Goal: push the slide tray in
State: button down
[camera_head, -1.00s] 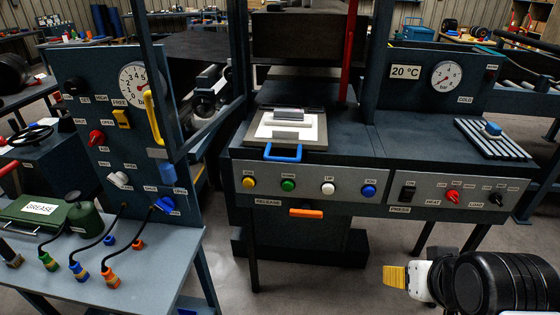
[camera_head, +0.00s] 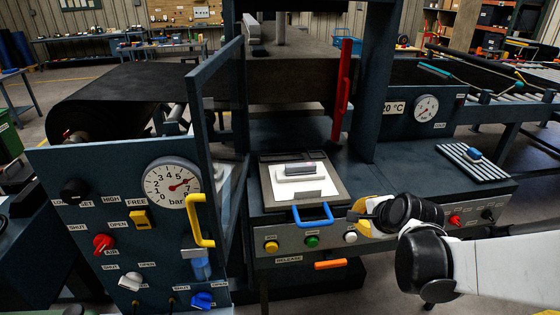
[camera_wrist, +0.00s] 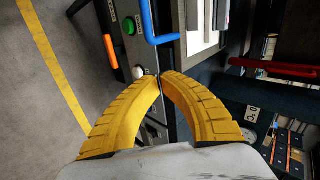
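The slide tray (camera_head: 278,198) is a flat tray with a pale plate and a small white block on it. It lies on the press bed and its front edge juts toward me. Its blue handle (camera_head: 314,224) hangs at the front, above the button panel. In the wrist view, the blue handle (camera_wrist: 150,28) and part of the pale tray (camera_wrist: 199,25) show at the top. My gripper (camera_head: 355,213) is just right of the handle, apart from it. In the wrist view, the yellow fingertips of my gripper (camera_wrist: 160,78) meet with nothing between them.
A red upright bar (camera_head: 342,92) stands behind the tray on the right. A gauge panel (camera_head: 100,195) with a yellow handle (camera_head: 201,222) stands at left. Yellow and green buttons sit below the tray, and an orange handle (camera_head: 330,264) is lower.

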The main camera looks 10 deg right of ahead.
jog(key=b, duration=0.5)
send_near(338, 205)
jog(key=shift+m, duration=0.4)
jog(key=x, duration=0.4)
jog(key=s+f+x, duration=0.1)
jog(key=x, duration=0.1)
jog(key=shift+d, duration=0.1)
jog(key=shift+w, duration=0.7)
jog(key=shift+w+r, duration=0.1)
jog(key=shift+w, duration=0.05)
